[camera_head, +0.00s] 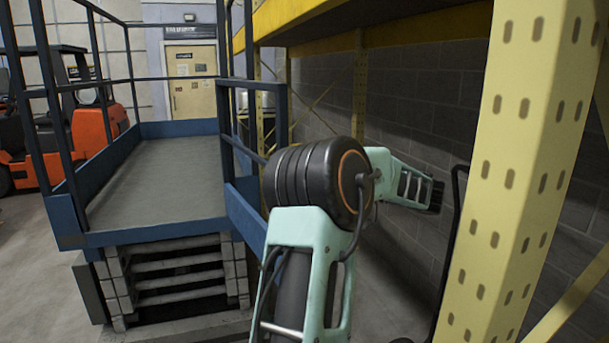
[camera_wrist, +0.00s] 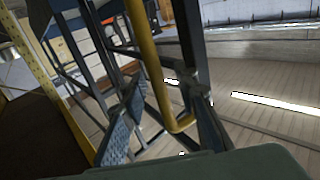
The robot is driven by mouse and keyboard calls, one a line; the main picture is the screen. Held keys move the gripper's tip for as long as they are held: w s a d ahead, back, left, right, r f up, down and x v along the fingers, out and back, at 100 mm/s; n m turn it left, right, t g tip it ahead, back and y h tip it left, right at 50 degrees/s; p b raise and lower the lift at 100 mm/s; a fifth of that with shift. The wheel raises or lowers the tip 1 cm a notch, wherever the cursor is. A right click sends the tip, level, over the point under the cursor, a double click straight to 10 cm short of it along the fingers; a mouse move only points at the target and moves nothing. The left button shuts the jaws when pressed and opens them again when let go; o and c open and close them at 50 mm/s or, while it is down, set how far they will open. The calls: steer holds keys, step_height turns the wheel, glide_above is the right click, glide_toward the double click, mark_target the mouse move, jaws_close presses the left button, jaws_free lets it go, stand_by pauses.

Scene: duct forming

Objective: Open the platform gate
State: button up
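The blue platform (camera_head: 160,185) stands at left in the head view, with dark blue railings around it and slatted steps (camera_head: 180,275) below its front edge. A blue railing section (camera_head: 252,83) stands at its right side; I cannot tell whether this is the gate, or whether the gate is open. My arm hides part of this side. The wrist view shows a yellow bar (camera_wrist: 149,62) with a looped lower end close by, beside dark blue rails (camera_wrist: 192,50). A pale green part of mine fills the bottom of that view.
A yellow perforated rack post (camera_head: 525,150) stands close at right, with a dark block wall (camera_head: 430,95) behind it. An orange forklift (camera_head: 95,125) stands at far left. A closed yellowish door (camera_head: 191,80) is at the back. Bare floor (camera_head: 28,255) shows at left.

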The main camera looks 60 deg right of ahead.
steer(key=shift+s, duration=0.1)
steer(key=s, duration=1.1)
steer(key=shift+s+d, duration=0.25)
steer(key=shift+s, duration=0.15)
